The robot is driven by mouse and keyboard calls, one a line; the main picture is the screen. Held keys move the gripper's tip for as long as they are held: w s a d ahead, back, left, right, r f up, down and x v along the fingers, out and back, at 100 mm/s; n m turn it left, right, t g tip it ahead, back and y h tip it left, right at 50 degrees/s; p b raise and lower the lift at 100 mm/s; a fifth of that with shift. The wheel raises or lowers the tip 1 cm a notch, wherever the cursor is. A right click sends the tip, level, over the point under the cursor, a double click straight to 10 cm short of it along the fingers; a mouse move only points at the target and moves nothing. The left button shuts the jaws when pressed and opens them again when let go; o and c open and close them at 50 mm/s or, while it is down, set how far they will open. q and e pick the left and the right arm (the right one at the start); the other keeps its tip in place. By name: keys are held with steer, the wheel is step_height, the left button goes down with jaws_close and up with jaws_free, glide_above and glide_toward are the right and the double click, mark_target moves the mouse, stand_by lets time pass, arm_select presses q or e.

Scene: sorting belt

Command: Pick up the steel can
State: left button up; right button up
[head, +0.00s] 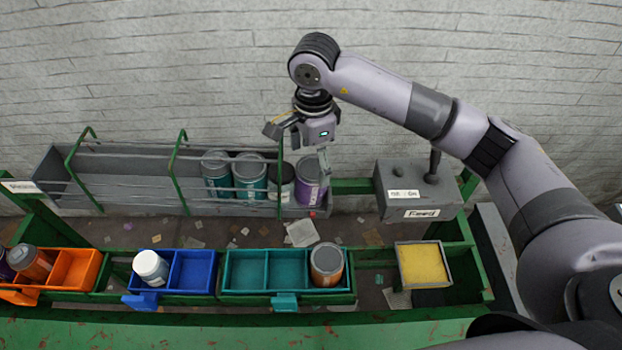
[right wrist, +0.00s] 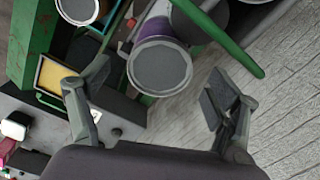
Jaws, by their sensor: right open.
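Several grey-lidded cans stand in the railed chute: two teal cans (head: 218,180) (head: 251,180), a grey-and-dark can (head: 283,188) partly hidden by a green post, and a purple-labelled can (head: 308,185) at the right end. I cannot tell for sure which is the steel can. My right gripper (head: 297,150) is open and empty above the chute's right end. In the right wrist view, the purple can's round grey lid (right wrist: 160,68) lies between and beyond the open fingertips (right wrist: 160,84), apart from them. My left gripper is not in view.
Orange bins (head: 75,268) hold cans, a blue bin (head: 193,270) a white-topped can, and a teal bin (head: 246,268) an orange-brown can (head: 327,262). A grey feed box (head: 415,185) and a yellow pad (head: 423,264) stand right. Green posts and rails border the chute.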

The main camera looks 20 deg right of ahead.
steer(key=shift+f, duration=0.65)
steer(key=shift+f+p, duration=0.25)
steer(key=shift+p, duration=0.1)
step_height(320, 180, down, 4)
steer(key=p, duration=0.2)
steer(key=shift+w+d+f+p, duration=0.1)
steer(key=shift+p, duration=0.2)
steer(key=shift+f, duration=0.3)
steer(key=shift+c, duration=0.3)
steer(key=c, duration=1.1)
steer(key=shift+c, duration=0.2)
